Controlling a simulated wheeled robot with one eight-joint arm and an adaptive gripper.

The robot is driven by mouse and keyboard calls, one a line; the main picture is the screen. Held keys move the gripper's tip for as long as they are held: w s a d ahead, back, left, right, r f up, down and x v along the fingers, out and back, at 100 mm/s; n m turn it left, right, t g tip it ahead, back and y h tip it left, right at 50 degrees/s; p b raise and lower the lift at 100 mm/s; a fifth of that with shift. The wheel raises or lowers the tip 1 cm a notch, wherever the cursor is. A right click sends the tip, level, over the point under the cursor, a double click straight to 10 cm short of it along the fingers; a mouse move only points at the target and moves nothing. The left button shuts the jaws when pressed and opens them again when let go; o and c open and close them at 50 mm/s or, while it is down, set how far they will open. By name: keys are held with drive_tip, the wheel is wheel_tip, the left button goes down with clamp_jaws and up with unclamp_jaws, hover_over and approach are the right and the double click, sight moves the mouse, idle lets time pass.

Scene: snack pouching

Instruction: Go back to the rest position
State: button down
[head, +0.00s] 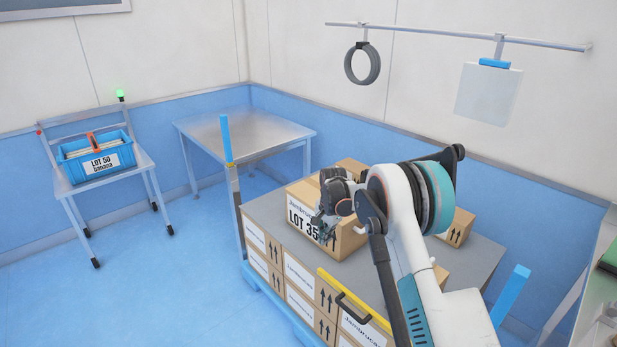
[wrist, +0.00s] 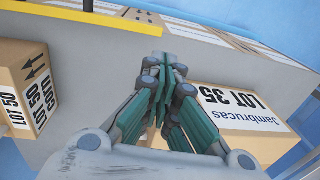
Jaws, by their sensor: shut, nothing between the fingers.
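My gripper (head: 327,226) is at the end of my bent arm, above the grey top of the stacked cartons, in front of the LOT 35 carton (head: 301,217) in the head view. In the wrist view my gripper (wrist: 165,72) has its green-padded fingers together, with nothing between them. The LOT 35 carton (wrist: 240,122) lies to the right of the fingers there, partly hidden by them. I cannot tell whether the fingers touch it.
A LOT 50 carton (wrist: 30,88) stands on the grey top (wrist: 85,95). A yellow bar (head: 352,299) edges the stack. A steel table (head: 240,130) stands behind. A blue LOT 50 banana crate (head: 95,157) sits on a stand at left. The blue floor between is clear.

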drive_tip(key=s+d+r+n+t, duration=0.1)
drive_tip(key=s+d+r+n, duration=0.1)
drive_tip(key=s+r, duration=0.65)
drive_tip(key=s+d+r+n+t, duration=0.1)
drive_tip(key=s+d+r, duration=0.15)
drive_tip(key=r, duration=1.15)
drive_tip(key=s+d+r+n+t, duration=0.1)
drive_tip(key=s+r+n, duration=0.1)
drive_tip(key=s+r, duration=0.35)
drive_tip(key=s+d+r+n+t, duration=0.1)
drive_tip(key=s+r, duration=0.2)
drive_tip(key=s, duration=0.6)
drive_tip(key=s+d+f+n+t, duration=0.1)
drive_tip(key=s+n, duration=0.1)
drive_tip(key=s, duration=0.8)
drive_tip(key=s+d+f+n+t, duration=0.1)
drive_tip(key=s+f+n, duration=0.1)
drive_tip(key=s, duration=0.9)
drive_tip(key=shift+s+d+f+h, duration=0.15)
drive_tip(key=shift+s+f+h, duration=0.05)
drive_tip(key=shift+s+h, duration=0.1)
